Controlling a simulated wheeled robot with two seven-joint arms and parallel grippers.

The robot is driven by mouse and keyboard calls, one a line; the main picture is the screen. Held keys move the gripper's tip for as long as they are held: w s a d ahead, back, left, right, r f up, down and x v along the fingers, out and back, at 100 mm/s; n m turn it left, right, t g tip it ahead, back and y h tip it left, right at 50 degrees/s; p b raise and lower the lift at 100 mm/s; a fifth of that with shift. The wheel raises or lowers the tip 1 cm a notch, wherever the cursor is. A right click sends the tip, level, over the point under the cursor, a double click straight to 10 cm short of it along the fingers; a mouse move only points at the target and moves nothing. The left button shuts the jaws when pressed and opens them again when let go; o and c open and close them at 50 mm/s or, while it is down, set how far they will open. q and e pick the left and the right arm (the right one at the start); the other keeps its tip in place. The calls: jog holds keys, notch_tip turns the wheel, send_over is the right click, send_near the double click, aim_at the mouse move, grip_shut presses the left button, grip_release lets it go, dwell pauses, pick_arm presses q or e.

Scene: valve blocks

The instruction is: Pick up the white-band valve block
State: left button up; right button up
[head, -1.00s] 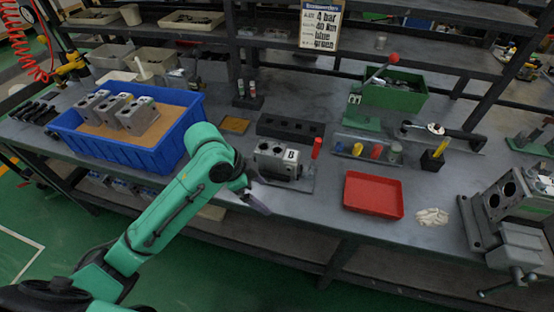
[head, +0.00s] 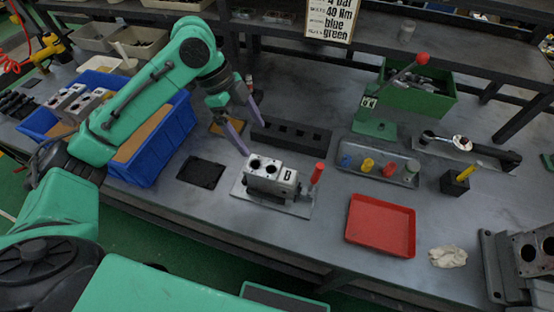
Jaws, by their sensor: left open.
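Grey valve blocks (head: 82,104) sit at the left end of the blue crate (head: 180,124); my left arm hides part of the crate and may hide more. Another grey block (head: 270,177), with two holes in its top and a small marked label, sits on a fixture plate (head: 240,191) mid-bench. I cannot make out a white band on any block. My left gripper (head: 253,138) is open and empty, its two purple fingers spread above the bench, between the crate and the fixture block. My right gripper is not in view.
A black slotted rack (head: 291,136) lies behind the fixture block, and a dark square pad (head: 201,172) lies left of it. A red lever (head: 317,172) stands at its right.

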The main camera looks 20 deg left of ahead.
pick_arm(q)
send_near(271, 172)
jog(key=shift+s+d+p, duration=0.35)
jog(key=shift+s+d, duration=0.4)
jog(key=shift+s, duration=0.3)
jog(key=f, duration=0.1)
jog(key=d+f, duration=0.1)
jog(key=shift+w+f, duration=0.3)
jog(key=shift+w, duration=0.05)
jog(key=p+x, duration=0.1)
jog(key=x, duration=0.3)
jog(key=shift+s+f, duration=0.1)
jog(key=shift+f, duration=0.05)
jog(key=shift+d+f, duration=0.1)
jog(key=shift+f, duration=0.35)
jog(key=c, duration=0.4)
grip_shut()
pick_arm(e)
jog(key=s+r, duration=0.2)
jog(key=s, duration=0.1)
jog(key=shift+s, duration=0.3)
